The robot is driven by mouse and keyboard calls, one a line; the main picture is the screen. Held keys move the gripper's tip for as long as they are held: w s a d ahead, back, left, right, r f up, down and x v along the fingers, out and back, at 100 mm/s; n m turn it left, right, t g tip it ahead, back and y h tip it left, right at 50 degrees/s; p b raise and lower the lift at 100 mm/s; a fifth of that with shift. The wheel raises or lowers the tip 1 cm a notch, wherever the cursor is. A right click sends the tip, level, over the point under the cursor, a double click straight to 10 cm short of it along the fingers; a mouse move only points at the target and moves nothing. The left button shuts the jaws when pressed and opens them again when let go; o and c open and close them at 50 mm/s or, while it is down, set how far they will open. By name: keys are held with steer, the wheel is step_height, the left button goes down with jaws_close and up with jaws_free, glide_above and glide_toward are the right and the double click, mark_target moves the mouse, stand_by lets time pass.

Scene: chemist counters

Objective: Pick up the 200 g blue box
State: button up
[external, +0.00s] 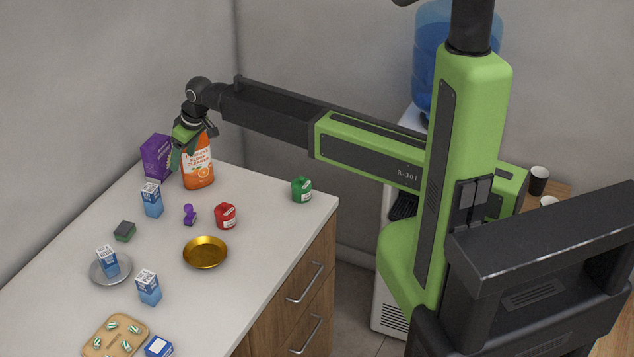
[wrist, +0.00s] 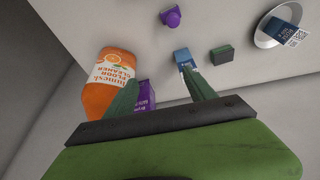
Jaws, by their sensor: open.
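Several blue-and-white boxes are on the counter in the external view: a carton (external: 152,200) near the back, one (external: 107,262) on a silver plate, one (external: 149,288) in front of that plate, and a box (external: 159,347) at the bottom edge. I cannot read a 200 g mark on any. My gripper (external: 189,152) is open and empty, pointing down above the back of the counter, by the orange bottle. In the wrist view the back carton (wrist: 182,57) shows beyond the right finger of my gripper (wrist: 160,77), partly hidden by it; the plate's carton (wrist: 285,32) is upper right.
An orange cleaner bottle (external: 198,170) and purple box (external: 157,158) stand close to my gripper. A sponge (external: 124,231), purple item (external: 189,214), red container (external: 225,216), green container (external: 302,190), gold dish (external: 205,252) and wooden board (external: 115,337) share the counter. Walls close the back and left.

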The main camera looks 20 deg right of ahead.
steer(key=n, duration=0.1)
glide_toward(153, 189)
steer(key=r, duration=0.2)
steer(key=shift+y, duration=0.3)
steer(key=b+x, duration=0.3)
steer(key=x, duration=0.1)
steer(key=d+b+x, duration=0.1)
steer(key=b+x, duration=0.2)
steer(key=b, duration=0.1)
steer(key=b+x, duration=0.4)
steer(key=shift+s+f, duration=0.1)
steer(key=shift+f, duration=0.5)
steer(key=shift+a+f, duration=0.1)
steer(key=shift+f, duration=0.1)
steer(key=b+x, duration=0.5)
steer(key=shift+w+f, duration=0.1)
steer(key=shift+w, duration=0.2)
steer(key=shift+c, duration=0.2)
jaws_close()
